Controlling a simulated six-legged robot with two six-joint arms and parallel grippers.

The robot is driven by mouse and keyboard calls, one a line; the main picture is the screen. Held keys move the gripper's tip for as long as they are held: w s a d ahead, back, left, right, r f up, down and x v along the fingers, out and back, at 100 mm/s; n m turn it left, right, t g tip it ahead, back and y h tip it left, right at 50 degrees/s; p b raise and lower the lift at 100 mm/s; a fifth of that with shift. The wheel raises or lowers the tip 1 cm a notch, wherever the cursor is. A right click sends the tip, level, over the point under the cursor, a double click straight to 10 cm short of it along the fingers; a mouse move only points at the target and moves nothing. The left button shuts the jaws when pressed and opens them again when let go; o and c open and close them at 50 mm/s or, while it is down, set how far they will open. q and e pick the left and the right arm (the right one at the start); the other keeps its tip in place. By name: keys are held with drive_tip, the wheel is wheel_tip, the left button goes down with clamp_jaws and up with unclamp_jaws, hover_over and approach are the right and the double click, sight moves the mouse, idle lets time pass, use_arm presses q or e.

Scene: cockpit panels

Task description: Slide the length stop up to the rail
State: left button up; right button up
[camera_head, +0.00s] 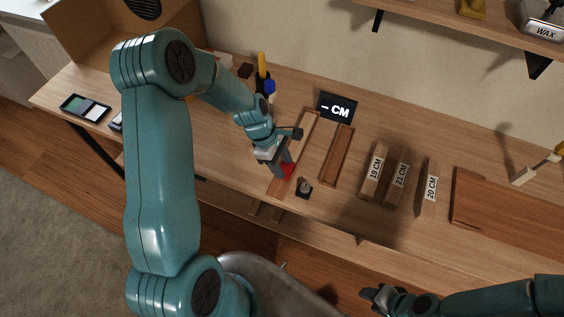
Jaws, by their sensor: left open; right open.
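A red piece (288,172), which looks like the length stop, sits at the near part of a long narrow wooden strip (306,129), which looks like the rail. My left gripper (284,170) is open and right at the red piece, partly covering it. Whether its fingers touch the piece I cannot tell. A small dark block with a round grey knob (304,188) is just to the right of the red piece. My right gripper (372,295) is open and empty at the bottom, in front of the table and away from these things.
A reddish wooden bar (336,155) lies right of the strip, below a black display reading "- CM" (337,107). Blocks labelled 19 CM (373,172), 21 CM (399,176) and 20 CM (430,187) stand further right. A brown board (500,212) lies at far right.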

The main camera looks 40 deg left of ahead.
use_arm(q)
drive_tip(key=shift+s+d+f, duration=0.1)
drive_tip(key=shift+s+d, duration=0.05)
drive_tip(key=shift+f, duration=0.1)
drive_tip(key=shift+c, duration=0.3)
clamp_jaws()
drive_tip(key=shift+w+a, duration=0.2)
drive_tip(key=shift+w, duration=0.5)
drive_tip(key=shift+o, duration=0.3)
unclamp_jaws()
drive_tip(key=shift+s, duration=0.1)
drive_tip(key=b+v, duration=0.1)
drive_tip(key=v, duration=1.5)
drive_tip(key=shift+r+b, duration=0.25)
drive_tip(key=shift+b, duration=0.1)
